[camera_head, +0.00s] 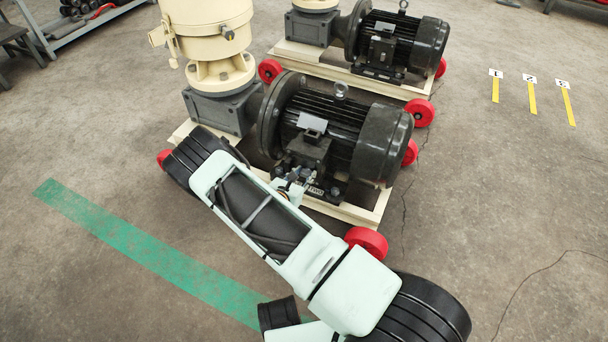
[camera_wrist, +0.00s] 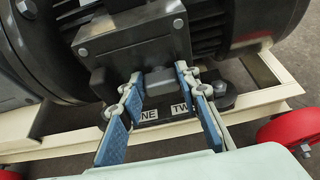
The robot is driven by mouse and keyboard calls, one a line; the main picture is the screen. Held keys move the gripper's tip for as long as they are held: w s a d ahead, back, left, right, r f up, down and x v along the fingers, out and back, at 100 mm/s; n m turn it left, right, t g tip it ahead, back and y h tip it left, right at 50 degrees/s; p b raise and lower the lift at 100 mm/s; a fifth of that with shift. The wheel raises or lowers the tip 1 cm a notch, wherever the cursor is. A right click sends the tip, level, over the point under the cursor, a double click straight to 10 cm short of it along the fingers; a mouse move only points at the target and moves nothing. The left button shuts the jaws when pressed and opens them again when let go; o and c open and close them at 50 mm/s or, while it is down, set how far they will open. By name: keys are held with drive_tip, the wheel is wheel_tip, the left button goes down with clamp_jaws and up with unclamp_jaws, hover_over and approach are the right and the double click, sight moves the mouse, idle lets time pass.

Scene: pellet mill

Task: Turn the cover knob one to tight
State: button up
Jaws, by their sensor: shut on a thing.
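A dark terminal box (camera_wrist: 130,35) is on the side of the black motor, and it also shows in the head view (camera_head: 305,150). A small grey block-like knob (camera_wrist: 160,82) projects from the box's lower front. My gripper (camera_wrist: 161,76) is shut on this knob, one fingertip on its left side and one on its right. Below it are two white labels, one reading "NE" (camera_wrist: 148,114) with its start hidden by a finger, the other "TW" (camera_wrist: 180,108) with its end hidden. I cannot tell the knob's turn angle. In the head view my arm hides most of my gripper.
The motor (camera_head: 340,125) stands on a cream frame (camera_head: 365,213) with red wheels (camera_head: 367,242). A second motor unit (camera_head: 390,45) is behind it. A green floor stripe (camera_head: 150,250) runs at the left. The floor at right is clear apart from numbered yellow marks (camera_head: 532,97).

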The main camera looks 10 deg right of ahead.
drive_tip(key=shift+r+p, duration=0.1)
drive_tip(key=shift+p, duration=0.2)
drive_tip(key=shift+s+d+m+t+p, duration=0.15)
drive_tip(key=shift+m+t+p, duration=0.15)
drive_tip(key=shift+m+p, duration=0.2)
drive_tip(key=shift+s+d+m+t+y+p, duration=0.15)
drive_tip(key=shift+m+t+y+p, duration=0.25)
drive_tip(key=shift+m+y+p, duration=0.4)
drive_tip(key=m+t, duration=0.1)
drive_tip(key=m+y+p, duration=0.1)
drive_tip(key=m, duration=0.1)
drive_tip(key=shift+d+f+t+p, duration=0.15)
drive_tip(key=shift+f+t+p, duration=0.15)
drive_tip(key=shift+t, duration=0.1)
drive_tip(key=shift+s+d+f+m+t+y+b, duration=0.15)
drive_tip(key=shift+m+t, duration=0.4)
drive_tip(key=shift+m, duration=0.75)
drive_tip(key=shift+w+a+f+m+t+y+b, duration=0.1)
drive_tip(key=shift+f+m+t+b, duration=0.15)
drive_tip(key=shift+m+t, duration=0.7)
drive_tip(key=shift+s+d+f+m+t+y+b, duration=0.15)
drive_tip(key=shift+m+t+b, duration=0.1)
drive_tip(key=shift+m, duration=1.4)
